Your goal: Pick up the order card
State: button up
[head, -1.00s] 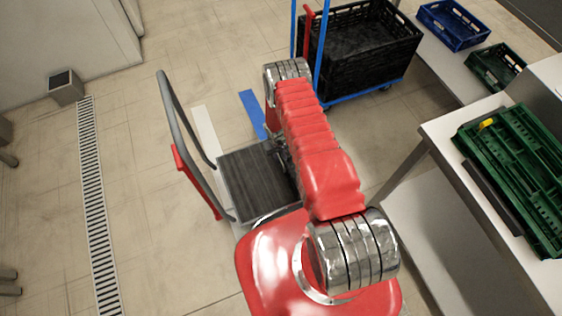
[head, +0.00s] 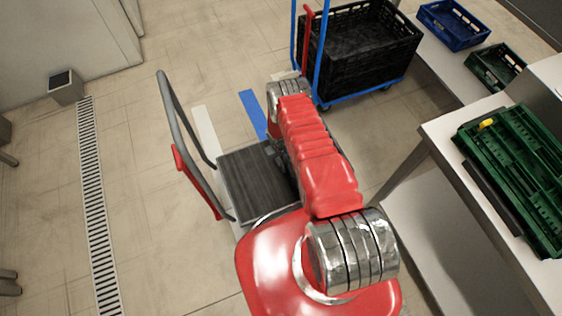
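I cannot make out an order card in the head view. My red arm reaches up through the middle of the picture and hides part of the floor and the cart behind it.
A flat cart with a dark deck (head: 255,180) and grey handle stands left of my arm. A black crate (head: 352,75) sits on a blue trolley (head: 372,92). A green crate (head: 480,165) with a yellow piece (head: 487,124) lies on the right table. A blue crate (head: 452,24) is behind.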

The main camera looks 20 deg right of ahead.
jog(key=shift+c, duration=0.5)
grip_shut()
